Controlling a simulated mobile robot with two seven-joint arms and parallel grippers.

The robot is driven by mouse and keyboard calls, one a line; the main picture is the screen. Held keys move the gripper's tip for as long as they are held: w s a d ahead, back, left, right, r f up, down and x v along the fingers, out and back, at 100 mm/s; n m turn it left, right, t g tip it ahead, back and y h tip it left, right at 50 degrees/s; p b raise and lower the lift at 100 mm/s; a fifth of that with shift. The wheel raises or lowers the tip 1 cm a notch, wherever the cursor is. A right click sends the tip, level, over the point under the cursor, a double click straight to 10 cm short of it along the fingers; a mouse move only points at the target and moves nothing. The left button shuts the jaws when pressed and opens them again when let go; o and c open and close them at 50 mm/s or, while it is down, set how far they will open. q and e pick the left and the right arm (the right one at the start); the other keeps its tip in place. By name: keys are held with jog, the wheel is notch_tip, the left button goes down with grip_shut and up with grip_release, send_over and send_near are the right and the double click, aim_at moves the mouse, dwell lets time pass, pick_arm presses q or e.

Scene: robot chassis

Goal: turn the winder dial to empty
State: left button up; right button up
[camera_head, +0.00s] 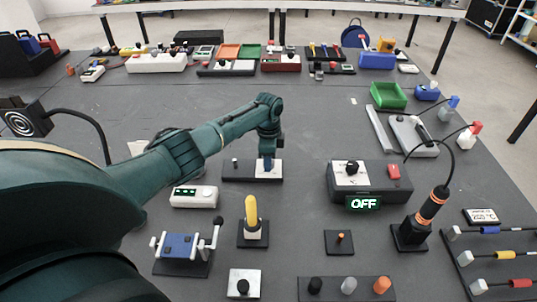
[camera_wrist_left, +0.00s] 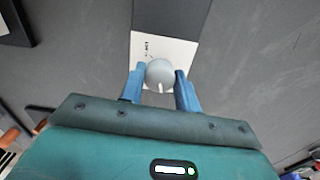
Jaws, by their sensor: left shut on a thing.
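The winder dial is a round pale grey knob (camera_wrist_left: 160,72) on a white plate (camera_wrist_left: 175,48) with small dark markings that are too small to read. A short light mark on the knob points toward the bottom of the left wrist view. My left gripper (camera_wrist_left: 160,84) has one blue finger on each side of the knob and is shut on it. In the head view my left gripper (camera_head: 267,167) points straight down over the white plate of a low dark box (camera_head: 238,172), hiding the knob. My right gripper is not in view.
A white box with green lights (camera_head: 194,196) and a yellow-handled lever (camera_head: 251,215) stand close in front. A dark box (camera_head: 370,182) with a black knob and an OFF display stands to the right. A blue crank device (camera_head: 180,245) is at the front left. Bare table lies behind.

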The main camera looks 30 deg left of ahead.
pick_arm(q)
jog(key=n+p, duration=0.2)
jog(key=n, duration=0.3)
jog(key=shift+r+n, duration=0.1)
jog(key=shift+n, duration=0.2)
jog(key=n+p, duration=0.1)
jog(key=n, duration=0.3)
jog(key=shift+n, duration=0.3)
jog(key=n, duration=1)
jog(key=shift+d+n, duration=0.1)
jog(key=shift+n, duration=0.3)
jog(key=n, duration=1)
jog(key=shift+n, duration=0.4)
jog(key=n, duration=0.5)
jog(key=shift+w, duration=0.1)
jog(key=shift+n, duration=2.5)
